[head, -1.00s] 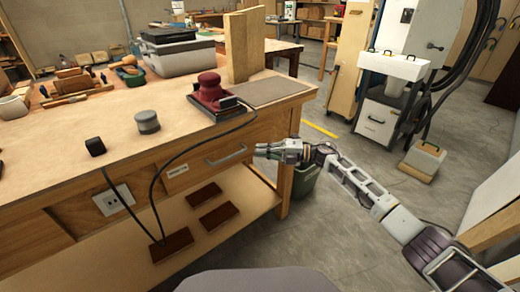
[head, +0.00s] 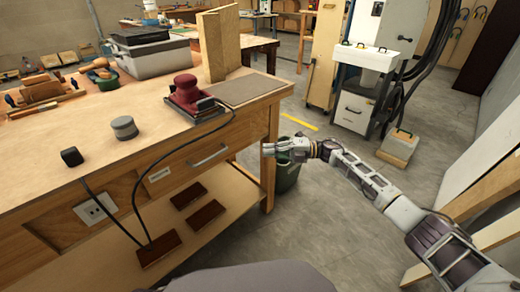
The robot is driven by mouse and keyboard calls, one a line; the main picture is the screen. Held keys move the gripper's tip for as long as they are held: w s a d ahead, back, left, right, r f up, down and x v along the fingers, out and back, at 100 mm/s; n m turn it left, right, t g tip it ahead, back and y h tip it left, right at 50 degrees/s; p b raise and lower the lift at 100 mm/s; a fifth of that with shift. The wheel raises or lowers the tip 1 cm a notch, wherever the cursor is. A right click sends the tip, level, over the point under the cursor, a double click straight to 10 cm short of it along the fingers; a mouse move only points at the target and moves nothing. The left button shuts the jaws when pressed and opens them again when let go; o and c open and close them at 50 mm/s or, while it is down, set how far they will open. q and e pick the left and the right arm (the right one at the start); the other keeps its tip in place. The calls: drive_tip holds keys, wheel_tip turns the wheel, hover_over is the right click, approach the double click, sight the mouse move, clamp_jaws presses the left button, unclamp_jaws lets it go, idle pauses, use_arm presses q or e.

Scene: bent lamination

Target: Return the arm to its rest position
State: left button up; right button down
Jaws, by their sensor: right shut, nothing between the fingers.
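My right arm comes in from the lower right of the head view. Its gripper (head: 270,149) is shut and empty, in front of the right end of the workbench (head: 262,128) and beside its front leg. It looks apart from the bench and the drawer handle (head: 208,157), though the exact gap is hard to tell. My left gripper is not in view.
On the bench are a red sander (head: 187,94), a grey mat (head: 245,89), a grey round knob (head: 124,127) and a black block (head: 71,157). A green bin (head: 288,172) stands behind my gripper. A white machine (head: 362,90) stands farther back. Open floor lies between.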

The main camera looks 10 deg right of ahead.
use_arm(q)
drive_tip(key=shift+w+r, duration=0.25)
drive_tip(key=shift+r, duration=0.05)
use_arm(e)
drive_tip(key=shift+s+d, duration=0.1)
drive_tip(key=shift+d, duration=0.45)
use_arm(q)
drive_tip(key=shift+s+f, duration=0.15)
